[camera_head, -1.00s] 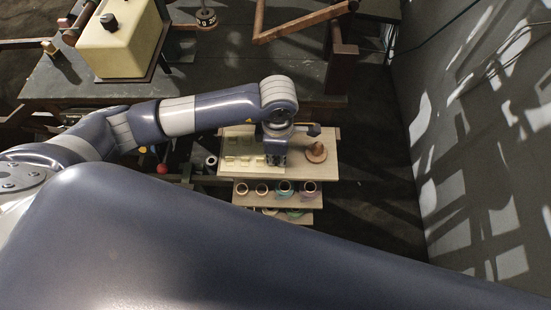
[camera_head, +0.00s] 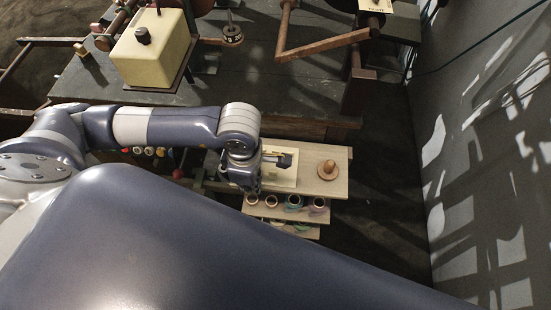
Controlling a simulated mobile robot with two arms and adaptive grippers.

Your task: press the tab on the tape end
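My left gripper (camera_head: 248,184) points down at the left part of a light wooden board (camera_head: 337,185), over the edge of a pale cream panel (camera_head: 287,176). Its fingers are small, dark and partly hidden by the wrist, so I cannot tell whether they are open or shut. Part of the panel is hidden behind the gripper. I cannot make out a tape end or its tab. A small reel (camera_head: 232,37) stands on the dark workbench at the back. My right gripper is not in view.
A brown wooden knob-shaped piece (camera_head: 327,168) stands on the board's right part. Several round rolls sit on a lower shelf (camera_head: 285,213). The dark workbench (camera_head: 270,93) carries a cream box (camera_head: 152,55) and a wooden arm (camera_head: 325,46). A wall (camera_head: 480,180) is on the right.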

